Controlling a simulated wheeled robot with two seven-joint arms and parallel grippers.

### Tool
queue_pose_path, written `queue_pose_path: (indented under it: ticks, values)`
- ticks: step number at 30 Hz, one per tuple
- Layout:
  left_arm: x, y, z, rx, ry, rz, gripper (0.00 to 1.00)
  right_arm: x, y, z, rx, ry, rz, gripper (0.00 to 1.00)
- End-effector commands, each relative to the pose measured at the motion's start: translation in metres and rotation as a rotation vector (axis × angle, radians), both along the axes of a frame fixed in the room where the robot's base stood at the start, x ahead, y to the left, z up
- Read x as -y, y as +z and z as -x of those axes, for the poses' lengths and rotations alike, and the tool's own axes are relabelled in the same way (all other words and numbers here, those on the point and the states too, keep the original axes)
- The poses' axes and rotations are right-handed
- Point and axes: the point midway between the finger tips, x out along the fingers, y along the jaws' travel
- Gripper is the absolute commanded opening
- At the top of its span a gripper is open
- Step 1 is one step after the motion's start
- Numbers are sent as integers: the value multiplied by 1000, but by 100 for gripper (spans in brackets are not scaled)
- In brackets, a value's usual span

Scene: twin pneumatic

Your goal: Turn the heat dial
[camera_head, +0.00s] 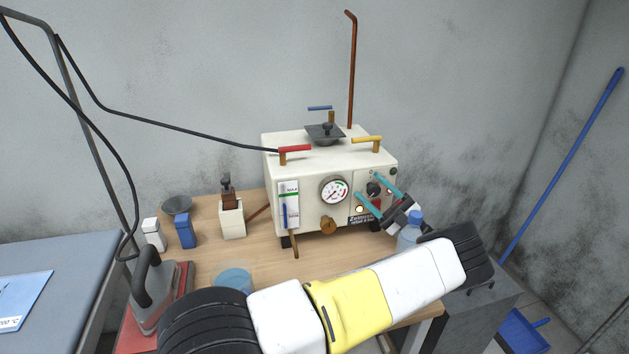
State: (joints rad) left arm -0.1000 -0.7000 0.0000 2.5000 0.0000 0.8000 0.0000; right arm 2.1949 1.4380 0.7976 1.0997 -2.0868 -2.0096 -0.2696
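A cream boiler box (310,212) stands on the wooden table against the back wall. Its front has a round pressure gauge (334,190), and right of that a panel with the black heat dial (374,188). My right gripper (368,184) is at this panel, with its two teal fingers apart, one on each side of the dial. I see a gap between the fingers and the dial; whether either finger touches it is too small to tell. The lower finger covers part of the panel. My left gripper is not in view.
A bottle with a blue cap (408,236) stands just below my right gripper. An iron (150,290) rests at the front left, with a black hose running to the boiler. A blue bowl (234,278) and small containers (232,221) stand left of the boiler.

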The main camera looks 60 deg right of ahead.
Motion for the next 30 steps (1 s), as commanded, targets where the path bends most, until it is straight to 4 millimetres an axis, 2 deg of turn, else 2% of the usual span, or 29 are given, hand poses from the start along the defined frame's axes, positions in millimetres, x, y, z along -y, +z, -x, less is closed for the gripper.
queue_pose_path:
  ticks: [10, 21, 30]
  values:
    - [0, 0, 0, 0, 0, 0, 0, 1, -4, 5, 2, -3, 1, 55]
    - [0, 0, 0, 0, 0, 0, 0, 11, -37, 42, 5, -8, 1, 55]
    - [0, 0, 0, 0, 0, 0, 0, 15, -46, 53, 4, 2, 6, 55]
